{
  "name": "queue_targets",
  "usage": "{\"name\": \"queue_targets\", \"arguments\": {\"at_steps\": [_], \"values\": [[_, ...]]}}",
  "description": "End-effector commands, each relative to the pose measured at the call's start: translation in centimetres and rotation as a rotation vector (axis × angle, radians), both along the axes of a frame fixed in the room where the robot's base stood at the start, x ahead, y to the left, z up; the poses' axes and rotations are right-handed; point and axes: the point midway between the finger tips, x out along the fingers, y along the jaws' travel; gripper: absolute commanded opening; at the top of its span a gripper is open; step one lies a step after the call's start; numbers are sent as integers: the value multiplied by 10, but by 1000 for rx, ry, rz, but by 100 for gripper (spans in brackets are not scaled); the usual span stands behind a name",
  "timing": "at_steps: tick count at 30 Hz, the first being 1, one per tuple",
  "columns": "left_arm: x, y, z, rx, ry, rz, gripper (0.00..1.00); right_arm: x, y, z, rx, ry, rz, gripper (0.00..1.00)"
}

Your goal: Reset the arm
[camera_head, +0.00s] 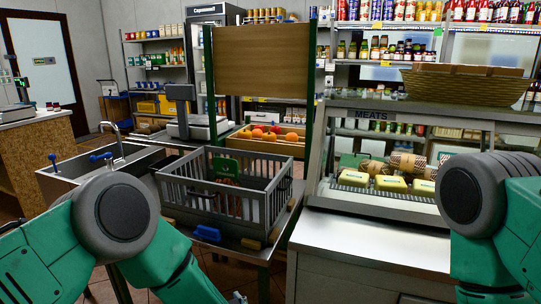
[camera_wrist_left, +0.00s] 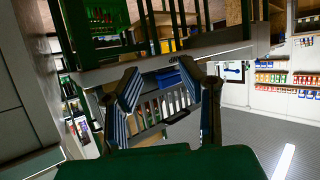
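My left arm (camera_head: 118,215) is bent in the lower left of the head view, with its green links and dark grey joint showing. My left gripper (camera_wrist_left: 160,72) shows in the left wrist view with its two fingers apart and nothing held between them. A counter edge and a slatted grey thing lie behind the fingers. My right arm (camera_head: 480,200) is bent at the right of the head view. My right gripper is not visible in either view.
A grey slatted basket (camera_head: 225,190) stands on the metal table ahead. A sink (camera_head: 95,165) is to its left and a glass meat case (camera_head: 385,150) to its right. The white counter top (camera_head: 365,245) before the case is clear. A fruit crate (camera_head: 268,145) stands behind the basket.

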Motion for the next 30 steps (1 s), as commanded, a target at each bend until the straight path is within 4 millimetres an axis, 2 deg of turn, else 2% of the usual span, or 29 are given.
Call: {"name": "queue_targets", "arguments": {"at_steps": [2,3,5,7,9,12,16,18,21,30], "values": [[-32,22,-32,-3,115,-138,34,0,0,0,0,0,0,30],[-54,34,-49,-10,195,-207,34,0,0,0,0,0,0,30],[-91,54,-70,-26,317,-284,34,0,0,0,0,0,0,30],[-136,78,-87,-45,460,-348,34,0,0,0,0,0,0,30],[-182,102,-97,-66,604,-386,34,0,0,0,0,0,0,30],[-245,132,-101,-95,790,-411,34,0,0,0,0,0,0,30],[-310,159,-94,-130,976,-412,34,0,0,0,0,0,0,30],[-333,168,-89,-143,1041,-407,34,0,0,0,0,0,0,30],[-352,175,-84,-154,1095,-402,34,0,0,0,0,0,0,30],[-356,176,-83,-158,1107,-401,34,0,0,0,0,0,0,30]]}}
